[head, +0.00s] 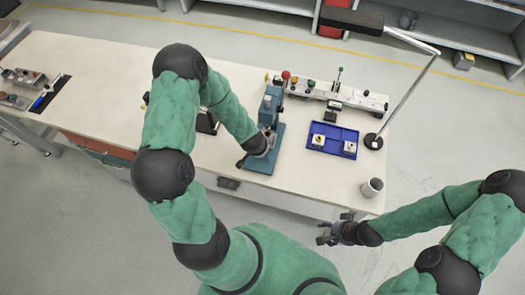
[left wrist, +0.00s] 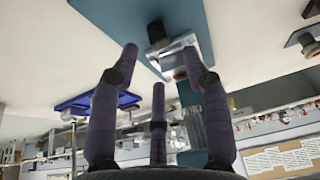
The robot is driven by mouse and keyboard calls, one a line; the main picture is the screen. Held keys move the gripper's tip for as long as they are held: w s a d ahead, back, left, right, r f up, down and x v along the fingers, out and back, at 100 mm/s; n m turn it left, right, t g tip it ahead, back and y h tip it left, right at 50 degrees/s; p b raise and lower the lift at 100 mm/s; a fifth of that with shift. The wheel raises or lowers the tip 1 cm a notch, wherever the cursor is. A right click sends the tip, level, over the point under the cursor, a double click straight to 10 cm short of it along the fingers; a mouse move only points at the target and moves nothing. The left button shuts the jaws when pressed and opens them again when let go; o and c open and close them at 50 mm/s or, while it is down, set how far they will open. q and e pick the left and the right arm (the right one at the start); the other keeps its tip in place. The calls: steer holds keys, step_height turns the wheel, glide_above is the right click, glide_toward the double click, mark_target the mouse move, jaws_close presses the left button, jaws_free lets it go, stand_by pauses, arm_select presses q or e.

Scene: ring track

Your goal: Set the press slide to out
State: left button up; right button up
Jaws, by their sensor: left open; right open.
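The teal press (head: 271,104) stands on its base plate (head: 260,164) near the middle of the table. My left arm reaches over it, and my left gripper (head: 247,161) is low at the press's front, partly hidden by the arm. In the left wrist view the left gripper (left wrist: 160,62) is open and empty. Between and beyond its fingertips are a bright metal part (left wrist: 181,44) and a dark block (left wrist: 156,32) on the plate, likely the slide. I cannot tell whether a finger touches it, or how far out it is. My right gripper (head: 326,235) is open, off the table's front edge.
A blue tray (head: 343,131) with two small light blocks lies right of the press. Behind it is a panel bar (head: 310,91) with knobs. A lamp (head: 411,84) and a grey cup (head: 371,187) stand at the right. The table front right of the press is clear.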

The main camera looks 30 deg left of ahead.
arm_select(q)
steer(key=b+x, duration=0.1)
steer(key=x, duration=0.4)
steer(key=shift+w+f, duration=0.15)
steer(key=shift+f, duration=0.15)
steer(key=shift+r, duration=0.1)
jaws_close()
